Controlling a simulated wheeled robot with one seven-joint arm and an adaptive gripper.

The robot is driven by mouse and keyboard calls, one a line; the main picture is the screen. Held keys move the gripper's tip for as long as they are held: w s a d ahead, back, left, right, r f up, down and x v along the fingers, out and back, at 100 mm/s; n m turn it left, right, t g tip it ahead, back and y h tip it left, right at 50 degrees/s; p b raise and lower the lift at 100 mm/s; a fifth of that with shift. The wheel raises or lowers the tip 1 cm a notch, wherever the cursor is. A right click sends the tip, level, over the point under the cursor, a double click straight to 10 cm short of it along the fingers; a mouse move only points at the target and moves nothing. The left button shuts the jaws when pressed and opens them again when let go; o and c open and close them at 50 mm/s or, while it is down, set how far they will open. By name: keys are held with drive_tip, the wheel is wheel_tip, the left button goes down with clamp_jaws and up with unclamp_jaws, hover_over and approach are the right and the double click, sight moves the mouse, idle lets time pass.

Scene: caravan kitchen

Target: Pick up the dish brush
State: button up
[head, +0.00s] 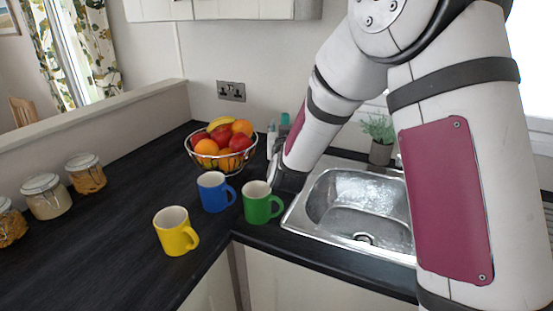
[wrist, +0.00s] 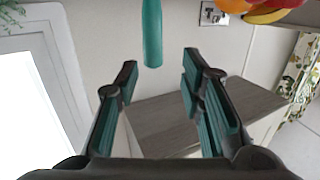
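My gripper (wrist: 160,82) is open, its two dark fingers with teal pads standing apart with nothing between them. A smooth teal rod (wrist: 152,32), which looks like the dish brush's handle, shows beyond the fingertips, roughly centred on the gap. Its rounded end is visible; the rest runs out of the top of the wrist view, so no bristles show. In the head view a small teal shape (head: 284,122) stands by the wall behind my arm; I cannot tell if it is the same thing. There my wrist is low beside the sink, and the fingers are hidden.
Blue (head: 215,192), green (head: 262,204) and yellow (head: 175,231) mugs stand left of my wrist. A fruit bowl (head: 220,160) is behind them. The metal sink (head: 298,217) lies to the right, with a potted plant (head: 378,130) behind it.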

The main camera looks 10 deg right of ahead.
wheel_tip(320, 180, down, 10)
drive_tip(key=h, duration=0.1)
drive_tip(key=shift+t, duration=0.4)
drive_tip(key=shift+d+r+x, duration=0.1)
drive_tip(key=shift+r+x, duration=0.05)
drive_tip(key=shift+x, duration=1.9)
drive_tip(key=shift+d+r+x, duration=0.15)
drive_tip(key=shift+x, duration=1.9)
drive_tip(key=shift+m, duration=0.3)
clamp_jaws()
